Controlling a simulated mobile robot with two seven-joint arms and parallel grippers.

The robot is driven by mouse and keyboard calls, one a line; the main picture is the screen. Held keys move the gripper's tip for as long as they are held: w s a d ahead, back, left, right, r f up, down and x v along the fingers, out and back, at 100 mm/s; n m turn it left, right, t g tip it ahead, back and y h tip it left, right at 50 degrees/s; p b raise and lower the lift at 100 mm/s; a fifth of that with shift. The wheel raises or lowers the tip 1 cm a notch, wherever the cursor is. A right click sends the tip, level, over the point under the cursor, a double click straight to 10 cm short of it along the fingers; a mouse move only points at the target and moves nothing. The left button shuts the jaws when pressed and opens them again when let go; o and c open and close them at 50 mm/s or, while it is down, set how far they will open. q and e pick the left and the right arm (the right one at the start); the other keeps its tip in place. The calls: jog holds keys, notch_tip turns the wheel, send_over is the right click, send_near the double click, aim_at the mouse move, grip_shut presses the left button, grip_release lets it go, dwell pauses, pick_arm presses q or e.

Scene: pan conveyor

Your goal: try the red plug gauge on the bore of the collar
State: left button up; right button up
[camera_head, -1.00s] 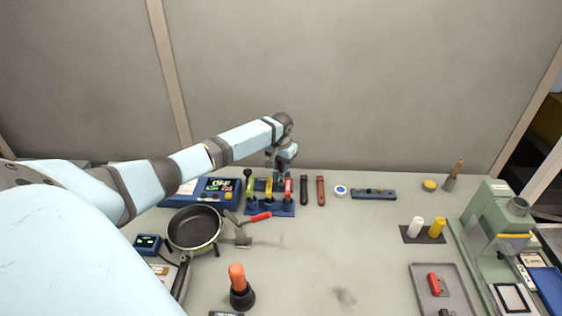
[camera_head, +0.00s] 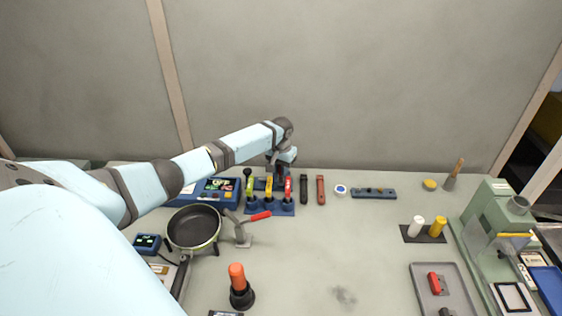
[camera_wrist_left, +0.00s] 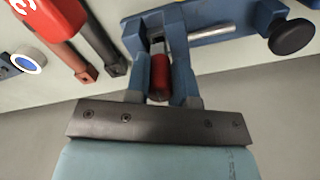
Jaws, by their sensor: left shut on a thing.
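My left gripper (camera_head: 281,172) is at the back of the bench, over the blue stand (camera_head: 283,210). In the left wrist view, the blue fingers (camera_wrist_left: 160,72) are shut on a red cylinder, which looks like the red plug gauge (camera_wrist_left: 159,76). A bit of bright metal shows beyond its red part. The gauge is hidden behind the gripper in the head view. The stand carries upright green, yellow and red pieces; the red piece (camera_head: 289,188) bears a white mark. I cannot tell which thing is the collar. My right gripper is not in view.
A black pan (camera_head: 193,230) and a red-handled tool (camera_head: 243,233) are in front of the stand. A black handle (camera_head: 304,190), a red handle (camera_head: 321,190) and a white-blue ring (camera_head: 341,190) lie to its right. The bench middle is clear. A grey tray (camera_head: 459,285) is front right.

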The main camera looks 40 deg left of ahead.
pick_arm(q)
jog(key=shift+f, duration=0.6)
dwell(0.6)
dwell(0.7)
notch_tip(320, 180, up, 4)
jog(key=p, duration=0.4)
jog(key=shift+r+p, duration=0.5)
jog(key=shift+p, duration=0.05)
jog(key=shift+r+p, duration=1.05)
jog(key=shift+p, duration=0.05)
